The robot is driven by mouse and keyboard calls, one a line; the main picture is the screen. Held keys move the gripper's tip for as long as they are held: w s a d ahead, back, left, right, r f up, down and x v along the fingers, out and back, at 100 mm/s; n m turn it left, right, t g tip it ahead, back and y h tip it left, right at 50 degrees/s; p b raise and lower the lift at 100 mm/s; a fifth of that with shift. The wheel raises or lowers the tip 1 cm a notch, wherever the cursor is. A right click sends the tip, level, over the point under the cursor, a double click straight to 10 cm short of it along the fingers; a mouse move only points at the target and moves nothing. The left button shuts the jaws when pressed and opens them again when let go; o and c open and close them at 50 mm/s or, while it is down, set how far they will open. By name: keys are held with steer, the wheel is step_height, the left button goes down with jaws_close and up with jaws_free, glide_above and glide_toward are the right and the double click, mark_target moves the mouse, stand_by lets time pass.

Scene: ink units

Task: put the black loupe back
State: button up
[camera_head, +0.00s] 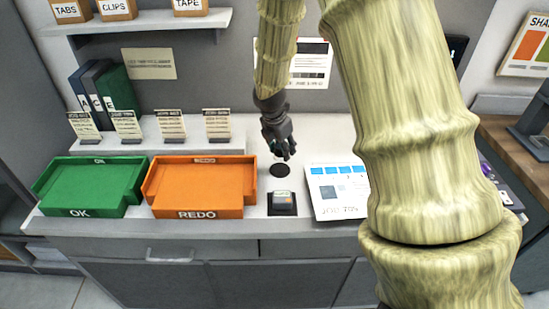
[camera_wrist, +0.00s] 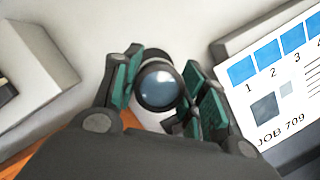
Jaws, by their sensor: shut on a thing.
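The black loupe (camera_wrist: 158,86) is between the two green-padded fingers of my gripper (camera_wrist: 160,92) in the wrist view, with its round lens facing the camera. My gripper (camera_head: 281,154) is shut on it and points down over the counter in the head view. There the loupe is too small and covered to make out clearly.
A small dark block (camera_head: 283,204) with a label stands in front of the disc. The orange REDO tray (camera_head: 196,211) is to the left, then the green OK tray (camera_head: 92,211). A JOB 709 sheet (camera_head: 338,205) lies to the right. Several small cards stand behind the trays.

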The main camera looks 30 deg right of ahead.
mark_target(277, 147)
steer(key=shift+s+f, duration=0.2)
steer(key=shift+s, duration=0.75)
steer(key=w+f, duration=0.1)
steer(key=f, duration=0.1)
steer(key=w+f+p, duration=0.1)
steer(key=w+f, duration=0.1)
steer(key=shift+w, duration=0.1)
steer(key=shift+f, duration=0.45)
steer(key=shift+s+f, duration=0.2)
steer(key=shift+f, duration=0.05)
steer(key=shift+s, duration=0.3)
steer(key=shift+s+r, duration=0.15)
steer(key=shift+s, duration=0.2)
steer(key=shift+w+f, duration=0.3)
steer(key=o, duration=1)
steer(key=shift+w+f, duration=0.15)
steer(key=shift+w, duration=0.15)
steer(key=shift+s+r, duration=0.25)
steer(key=shift+s, duration=0.1)
steer(key=shift+w, duration=0.15)
steer(key=shift+b+v, duration=1.5)
steer(key=shift+v, duration=4.45)
